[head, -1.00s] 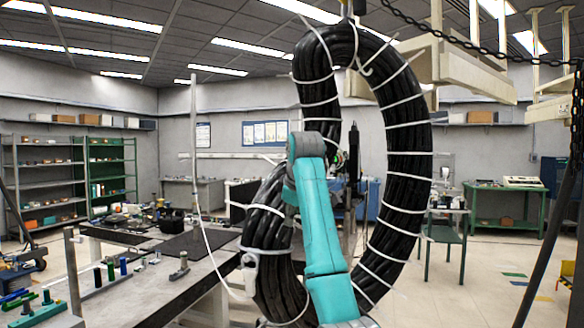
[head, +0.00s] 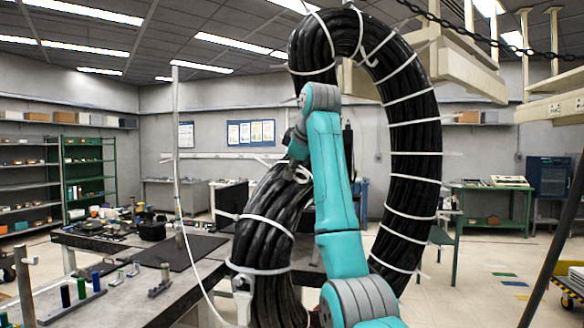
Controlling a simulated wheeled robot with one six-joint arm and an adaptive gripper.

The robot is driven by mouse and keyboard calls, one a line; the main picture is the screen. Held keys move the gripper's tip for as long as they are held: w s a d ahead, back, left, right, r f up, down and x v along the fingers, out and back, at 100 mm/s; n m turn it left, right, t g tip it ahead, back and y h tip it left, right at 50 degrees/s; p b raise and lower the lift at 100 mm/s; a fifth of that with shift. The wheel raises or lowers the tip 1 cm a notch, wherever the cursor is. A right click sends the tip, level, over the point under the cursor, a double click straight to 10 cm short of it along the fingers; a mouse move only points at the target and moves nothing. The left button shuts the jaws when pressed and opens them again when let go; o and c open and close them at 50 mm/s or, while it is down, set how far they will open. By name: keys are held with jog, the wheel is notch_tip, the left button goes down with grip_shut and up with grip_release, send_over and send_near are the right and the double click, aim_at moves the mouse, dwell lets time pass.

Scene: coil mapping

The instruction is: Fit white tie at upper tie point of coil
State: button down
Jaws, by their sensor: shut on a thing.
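The coil (head: 411,150) is a thick black bundle of cables in a tall upright loop, wrapped with several white ties. The loop's top bends over near the upper picture edge, where white tie ends (head: 362,40) stick out. The loop's left side has a gap between its upper end and its lower left part (head: 268,215). My teal arm stands in front of this gap. My gripper (head: 299,170) is mostly hidden behind my wrist, beside the top of the lower left part. A small white piece, seemingly the white tie (head: 304,174), shows there; its contact with the coil is unclear.
A grey workbench (head: 120,305) with small tools and coloured cylinders is at left. A thin upright pole (head: 177,140) stands on it. A chain (head: 470,30) and cream beams (head: 465,70) hang at upper right. Floor is open at right, with a green table (head: 497,205) behind.

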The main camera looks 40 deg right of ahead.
aim_at(283, 192)
jog(key=shift+x, duration=1.3)
jog(key=shift+f, duration=0.15)
jog(key=shift+x, duration=1.05)
jog(key=shift+w+d+f, duration=0.1)
jog(key=shift+w+f, duration=0.3)
jog(key=shift+w, duration=0.05)
dwell(0.7)
jog(key=c, duration=1.1)
grip_release()
jog(key=shift+v, duration=3.7)
